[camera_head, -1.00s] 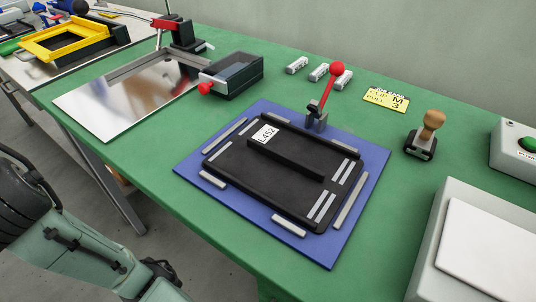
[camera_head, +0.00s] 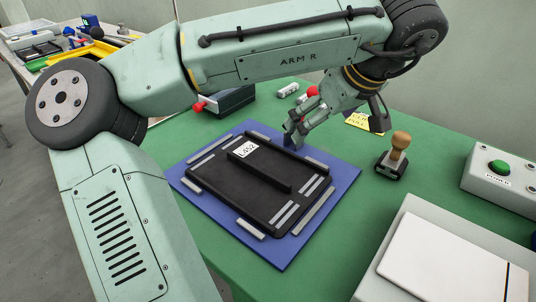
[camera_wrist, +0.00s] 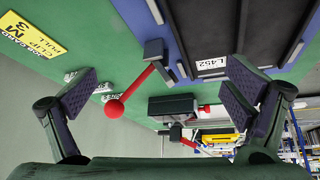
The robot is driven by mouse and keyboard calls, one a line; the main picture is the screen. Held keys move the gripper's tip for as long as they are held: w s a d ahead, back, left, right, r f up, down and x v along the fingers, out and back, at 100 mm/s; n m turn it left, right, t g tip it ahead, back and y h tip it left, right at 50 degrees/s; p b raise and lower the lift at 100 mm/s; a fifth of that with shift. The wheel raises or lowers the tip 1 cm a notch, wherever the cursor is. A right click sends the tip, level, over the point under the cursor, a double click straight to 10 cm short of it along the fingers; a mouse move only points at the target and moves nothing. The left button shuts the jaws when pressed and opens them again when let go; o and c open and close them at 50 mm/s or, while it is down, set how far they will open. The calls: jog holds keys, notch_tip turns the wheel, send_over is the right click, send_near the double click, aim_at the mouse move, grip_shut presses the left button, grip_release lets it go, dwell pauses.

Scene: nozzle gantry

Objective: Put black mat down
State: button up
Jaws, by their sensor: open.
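The black mat (camera_head: 260,187), a flat dark plate with a raised bar, pale strips and an L452 label, lies inside grey edge strips on a blue board (camera_head: 338,190). In the wrist view the mat (camera_wrist: 207,30) is at the top. A toggle clamp with a red lever and red ball knob (camera_wrist: 114,109) stands at the board's far edge; in the head view the knob (camera_head: 312,91) shows beside my gripper. My gripper (camera_head: 296,137) is open above that far edge, at the clamp. In the wrist view the lever lies between the spread fingers (camera_wrist: 160,88), with no visible grip.
A wooden-handled stamp (camera_head: 396,155) stands right of the board. Beyond it are a green-button box (camera_head: 500,170) and a pale box with a white plate (camera_head: 455,255). A dark box (camera_head: 228,101) and small pale blocks (camera_head: 287,90) stand behind.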

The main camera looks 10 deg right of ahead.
aim_at(271, 164)
jog(key=a+f+y, duration=0.1)
jog(key=a, duration=0.1)
jog(key=a+f+n+g+y, duration=0.1)
jog(key=f, duration=0.1)
jog(key=a+f+n, duration=0.1)
jog(key=a+f, duration=0.1)
jog(key=shift+s+a+g+y+b, duration=0.3)
jog(key=shift+s+g+y, duration=0.05)
jog(key=shift+g+y, duration=0.05)
jog(key=shift+p+x, duration=0.55)
jog(key=shift+x, duration=2.25)
jog(key=shift+w, duration=0.15)
jog(key=shift+c, duration=0.6)
jog(key=c, duration=1.6)
